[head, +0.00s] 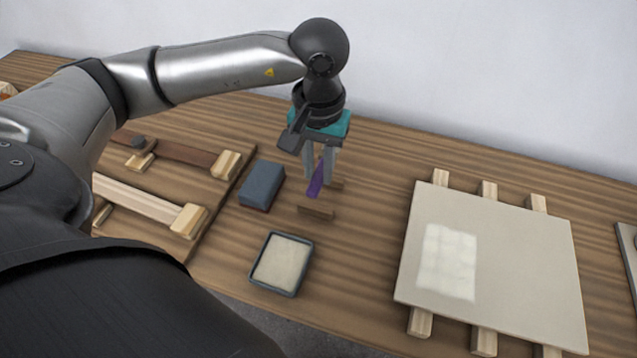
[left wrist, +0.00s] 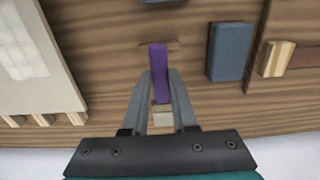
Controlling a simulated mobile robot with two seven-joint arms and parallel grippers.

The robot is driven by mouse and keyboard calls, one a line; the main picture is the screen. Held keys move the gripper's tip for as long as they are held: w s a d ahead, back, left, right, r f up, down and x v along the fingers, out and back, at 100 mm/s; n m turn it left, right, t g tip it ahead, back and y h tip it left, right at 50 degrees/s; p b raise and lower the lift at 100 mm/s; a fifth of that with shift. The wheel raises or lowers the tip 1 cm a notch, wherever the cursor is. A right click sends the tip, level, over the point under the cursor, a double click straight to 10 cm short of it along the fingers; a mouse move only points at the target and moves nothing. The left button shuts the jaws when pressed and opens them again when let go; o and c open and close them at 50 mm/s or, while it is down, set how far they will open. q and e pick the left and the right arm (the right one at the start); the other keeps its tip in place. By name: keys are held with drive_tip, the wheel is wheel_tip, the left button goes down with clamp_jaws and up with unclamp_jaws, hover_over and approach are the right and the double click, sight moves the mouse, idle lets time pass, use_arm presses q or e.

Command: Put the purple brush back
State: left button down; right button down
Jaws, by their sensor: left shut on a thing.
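The purple brush (head: 316,181) is between the fingers of my left gripper (head: 320,180), which is shut on it above the table. In the left wrist view the brush (left wrist: 158,64) sticks out past the fingertips of the left gripper (left wrist: 159,80). A pale block shows between the fingers there; I cannot tell whether it belongs to the brush. Two small brown wooden bars lie under the gripper, a near bar (head: 316,213) and a far bar (head: 336,185), partly hidden. I cannot tell whether the brush touches them. My right gripper is not in view.
A blue-grey block (head: 262,186) lies left of the gripper. A shallow dark-rimmed tray (head: 306,268) with pale filling is nearer me. A large pale panel (head: 520,265) rests on wooden strips at right. Wooden clamps (head: 150,202) lie on a board at left.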

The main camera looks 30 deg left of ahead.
sight(318, 175)
use_arm(q)
wheel_tip(318, 175, down, 4)
drive_tip(key=shift+f, duration=0.25)
drive_tip(key=shift+b, duration=0.3)
drive_tip(key=shift+f+b, duration=0.6)
drive_tip(key=shift+b, duration=0.15)
drive_tip(key=c, duration=0.7)
unclamp_jaws()
drive_tip(key=shift+r, duration=0.2)
drive_tip(key=shift+r+p, duration=0.2)
drive_tip(key=shift+p, duration=0.25)
wheel_tip(318, 175, up, 13)
drive_tip(key=shift+f+p, duration=0.2)
drive_tip(key=shift+p, duration=0.95)
drive_tip(key=shift+f, duration=0.1)
